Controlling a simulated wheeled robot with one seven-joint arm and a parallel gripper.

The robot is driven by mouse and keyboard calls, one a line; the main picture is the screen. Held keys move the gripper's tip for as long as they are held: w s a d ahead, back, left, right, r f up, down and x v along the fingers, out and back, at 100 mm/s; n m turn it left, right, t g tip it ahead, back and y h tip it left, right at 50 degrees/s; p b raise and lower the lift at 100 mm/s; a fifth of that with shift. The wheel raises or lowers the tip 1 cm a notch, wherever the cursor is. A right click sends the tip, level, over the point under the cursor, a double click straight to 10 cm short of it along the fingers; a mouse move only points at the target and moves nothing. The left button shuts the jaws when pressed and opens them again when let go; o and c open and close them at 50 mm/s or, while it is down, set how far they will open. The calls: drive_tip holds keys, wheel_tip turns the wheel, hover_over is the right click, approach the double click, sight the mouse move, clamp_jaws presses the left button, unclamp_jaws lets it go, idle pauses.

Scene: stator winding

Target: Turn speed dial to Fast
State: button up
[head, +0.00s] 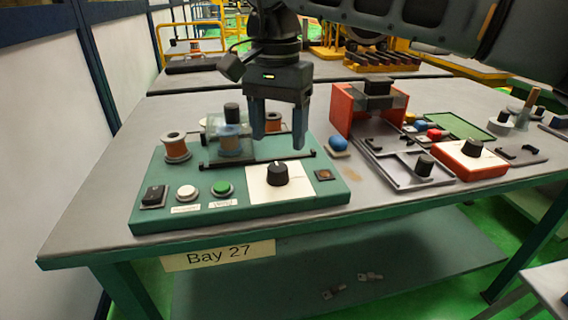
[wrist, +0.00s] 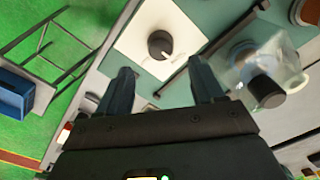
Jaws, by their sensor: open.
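The speed dial (head: 278,174) is a black knob with a light pointer mark on a white square plate (head: 262,191), set in the green panel (head: 150,213) on the table. In the wrist view the dial (wrist: 160,45) sits ahead of the fingers, its light mark toward the lower right. The plate's lettering is too small to read. My gripper (head: 279,140) points down above and just behind the dial, fingers apart and empty. In the wrist view my gripper (wrist: 160,85) shows both fingertips apart, with the dial beyond them and not between them.
The panel also carries a black rocker switch (head: 154,195), a white button (head: 187,193), a green button (head: 222,188), a copper spool (head: 176,147) and a clear-covered winding unit (head: 229,138). A second station with a red dial box (head: 470,160) stands right. A blue knob (head: 338,144) lies between.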

sight(278, 166)
wheel_tip(278, 166, down, 7)
idle(0.4)
drive_tip(key=c, duration=1.1)
